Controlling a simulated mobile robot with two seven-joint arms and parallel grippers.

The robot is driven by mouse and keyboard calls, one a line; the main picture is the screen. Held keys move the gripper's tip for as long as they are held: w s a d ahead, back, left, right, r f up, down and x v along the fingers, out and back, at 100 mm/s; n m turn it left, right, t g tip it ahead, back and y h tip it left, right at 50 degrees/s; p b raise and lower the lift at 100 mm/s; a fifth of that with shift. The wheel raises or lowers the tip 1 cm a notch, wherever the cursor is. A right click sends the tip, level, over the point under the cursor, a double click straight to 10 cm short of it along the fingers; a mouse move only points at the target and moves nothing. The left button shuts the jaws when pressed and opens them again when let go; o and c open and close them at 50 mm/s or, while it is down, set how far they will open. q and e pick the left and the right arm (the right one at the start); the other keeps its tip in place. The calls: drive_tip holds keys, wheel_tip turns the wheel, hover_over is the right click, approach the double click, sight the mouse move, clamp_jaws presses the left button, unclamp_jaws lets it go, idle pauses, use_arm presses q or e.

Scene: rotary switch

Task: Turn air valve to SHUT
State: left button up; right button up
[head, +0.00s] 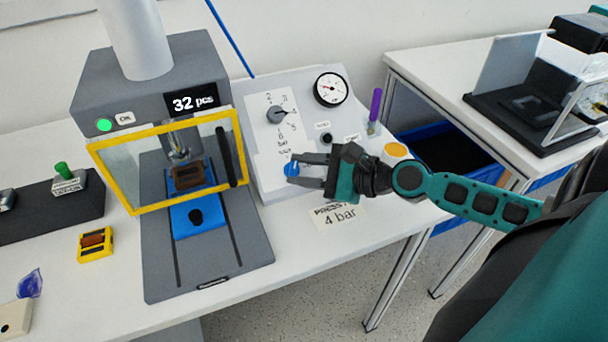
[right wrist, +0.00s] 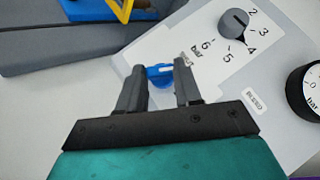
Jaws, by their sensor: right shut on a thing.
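The blue air valve knob (head: 291,169) is at the lower part of the sloped grey-white control panel (head: 250,180). My right gripper (head: 293,171) comes in from the right and is shut on the blue knob. In the right wrist view the blue knob (right wrist: 160,74) shows between the two dark fingers of my right gripper (right wrist: 159,82). A small label beside the knob is too small to read, and the fingers hide part of the knob. My left gripper is not in view.
Above the valve are a grey pressure dial (head: 278,115) and a round gauge (head: 331,89). A purple-handled tool (head: 375,105) stands at the panel's right. A press with a yellow-framed guard (head: 115,180) stands left. A "4 bar" card (head: 340,216) lies in front.

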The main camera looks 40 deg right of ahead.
drive_tip(key=shift+w+d+r+n+g+y+p, duration=0.1)
drive_tip(key=shift+r+n+g+y+p, duration=0.25)
drive_tip(key=shift+n+g, duration=0.5)
drive_tip(key=shift+w+r+n+g+y+p, duration=0.1)
drive_tip(key=shift+n+g+y+p, duration=0.15)
drive_tip(key=shift+n+g+p, duration=0.5)
drive_tip(key=shift+n+p, duration=0.45)
drive_tip(key=shift+n, duration=0.05)
drive_tip(key=shift+n+g+p, duration=0.4)
drive_tip(key=shift+n+p, duration=0.1)
drive_tip(key=shift+p, duration=0.15)
drive_tip(key=shift+w+g+p, duration=0.1)
drive_tip(key=shift+g+p, duration=0.2)
drive_tip(key=shift+p, duration=0.05)
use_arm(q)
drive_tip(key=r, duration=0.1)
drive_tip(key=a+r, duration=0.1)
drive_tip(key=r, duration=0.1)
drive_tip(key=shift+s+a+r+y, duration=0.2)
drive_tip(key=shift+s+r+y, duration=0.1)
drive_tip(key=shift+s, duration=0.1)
use_arm(e)
drive_tip(key=shift+f+n, duration=0.2)
drive_tip(key=shift+n, duration=0.2)
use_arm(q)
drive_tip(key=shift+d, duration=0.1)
